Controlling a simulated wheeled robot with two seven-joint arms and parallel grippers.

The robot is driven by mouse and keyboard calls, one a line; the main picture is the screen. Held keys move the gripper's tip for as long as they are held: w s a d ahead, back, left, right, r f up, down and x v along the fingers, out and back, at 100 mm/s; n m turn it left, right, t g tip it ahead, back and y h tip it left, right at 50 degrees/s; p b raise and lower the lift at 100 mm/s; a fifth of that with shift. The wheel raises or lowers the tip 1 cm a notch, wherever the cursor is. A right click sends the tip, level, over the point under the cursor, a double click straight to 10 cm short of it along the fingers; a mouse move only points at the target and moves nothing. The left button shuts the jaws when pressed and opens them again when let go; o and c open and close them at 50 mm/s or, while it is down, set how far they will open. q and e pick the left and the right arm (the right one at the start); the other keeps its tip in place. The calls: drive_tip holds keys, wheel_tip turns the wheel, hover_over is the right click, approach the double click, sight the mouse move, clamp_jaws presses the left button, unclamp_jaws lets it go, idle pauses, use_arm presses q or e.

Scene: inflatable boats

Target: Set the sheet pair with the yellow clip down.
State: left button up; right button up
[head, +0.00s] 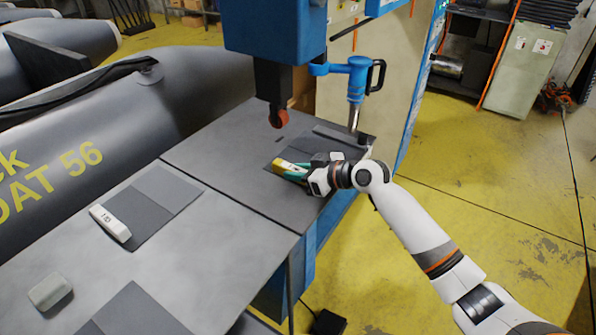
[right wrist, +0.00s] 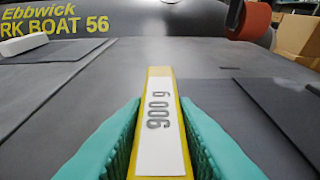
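The yellow clip (head: 284,165) with a white label lies across dark grey sheets (head: 297,149) on the worktable at the blue machine. In the right wrist view the clip (right wrist: 159,120) stands lengthwise between my teal fingers, which touch both its sides. My right gripper (head: 296,172) is shut on it, low over the table. A dark sheet (right wrist: 265,112) shows flat beside the right finger. I cannot tell whether the clipped pair touches the table or hangs just above it. My left gripper is not in view.
On the near table (head: 215,235) are a white clip (head: 110,226) on sheets and a pale block (head: 50,291). A grey boat (head: 110,110) lies left.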

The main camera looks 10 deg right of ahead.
drive_tip(key=o, duration=0.4)
drive_tip(key=shift+r, duration=0.1)
drive_tip(key=shift+b+v, duration=0.6)
drive_tip(key=shift+v, duration=5.4)
